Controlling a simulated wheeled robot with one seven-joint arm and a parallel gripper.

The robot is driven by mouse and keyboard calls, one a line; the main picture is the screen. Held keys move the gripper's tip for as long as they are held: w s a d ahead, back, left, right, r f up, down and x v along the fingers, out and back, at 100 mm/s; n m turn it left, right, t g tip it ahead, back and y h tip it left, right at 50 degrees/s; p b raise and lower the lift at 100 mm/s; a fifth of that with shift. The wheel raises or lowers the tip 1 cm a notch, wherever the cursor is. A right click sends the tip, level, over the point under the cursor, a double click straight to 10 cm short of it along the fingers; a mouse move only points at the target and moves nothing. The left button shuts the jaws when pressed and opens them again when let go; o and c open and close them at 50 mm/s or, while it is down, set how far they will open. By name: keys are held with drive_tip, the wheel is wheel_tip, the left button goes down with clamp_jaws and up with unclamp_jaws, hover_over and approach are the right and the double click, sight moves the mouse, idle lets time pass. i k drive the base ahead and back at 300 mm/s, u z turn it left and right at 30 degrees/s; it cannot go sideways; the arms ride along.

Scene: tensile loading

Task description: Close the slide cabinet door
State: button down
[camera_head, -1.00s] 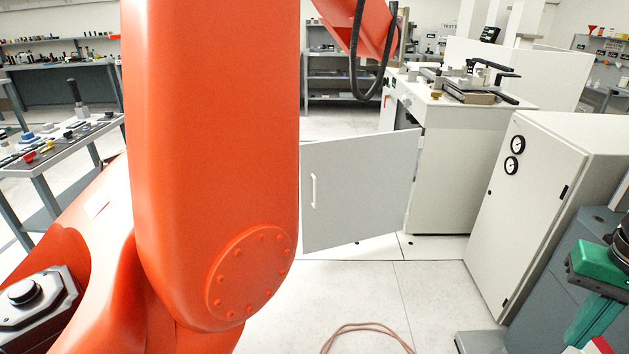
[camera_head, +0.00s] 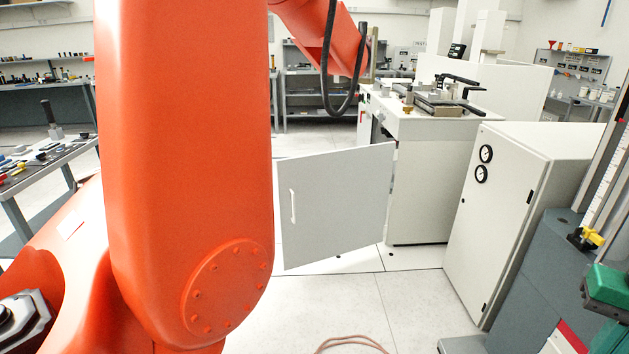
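The slide cabinet door (camera_head: 340,210) is a pale grey panel with a white vertical handle (camera_head: 293,206) near its left edge. It stands wide open, swung out to the left from the front of the white slide cabinet (camera_head: 432,180). A dark gap shows at the cabinet's upper front, above the door. My orange arm fills the left of the view, and another arm part reaches over at the top, behind the door. My gripper is not in view, so its state and any contact with the door are hidden.
A white cabinet with two gauges (camera_head: 510,215) stands at the right, beside a grey machine with a green part (camera_head: 607,287). Clamps and fixtures (camera_head: 445,100) sit on the slide cabinet. A cable (camera_head: 350,343) lies on the floor in front. A tool table (camera_head: 40,165) is at the left.

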sight(332, 203)
drive_tip(key=z, duration=0.15)
drive_tip(key=i, duration=1.1)
drive_tip(key=u, duration=0.6)
drive_tip(key=i, duration=0.55)
drive_tip(key=u, duration=0.35)
